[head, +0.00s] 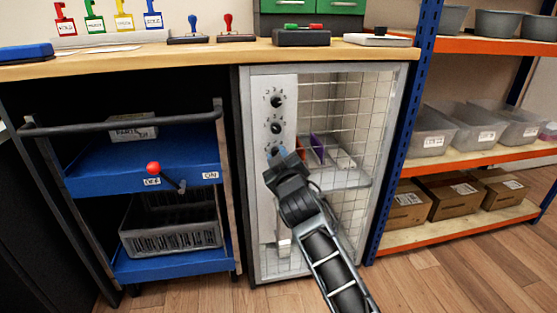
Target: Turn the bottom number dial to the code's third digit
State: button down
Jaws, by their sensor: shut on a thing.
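A light panel (269,195) on the left of the wire-mesh cabinet carries a column of three black number dials. The top dial (276,101) and the middle dial (275,127) show clearly, with digits around them too small to read. The bottom dial (275,150) is mostly hidden behind my gripper (275,153). My gripper reaches up from the lower right and is shut on the bottom dial. The dial's setting cannot be read. No code is legible in this view.
The mesh cabinet (365,165) holds a shelf with a purple item (317,147). A blue cart (135,170) with a red-knobbed lever (153,168) stands to the left. A blue-posted shelf rack (398,130) with bins stands right. The wooden counter (215,53) overhangs above.

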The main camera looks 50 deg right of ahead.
jog(key=shift+f, duration=0.1)
jog(key=c, duration=0.9)
grip_release()
jog(key=shift+o, duration=0.2)
jog(key=p+v, duration=0.1)
jog(key=v, duration=0.6)
jog(key=shift+s+a, duration=0.25)
jog(key=shift+s, duration=0.05)
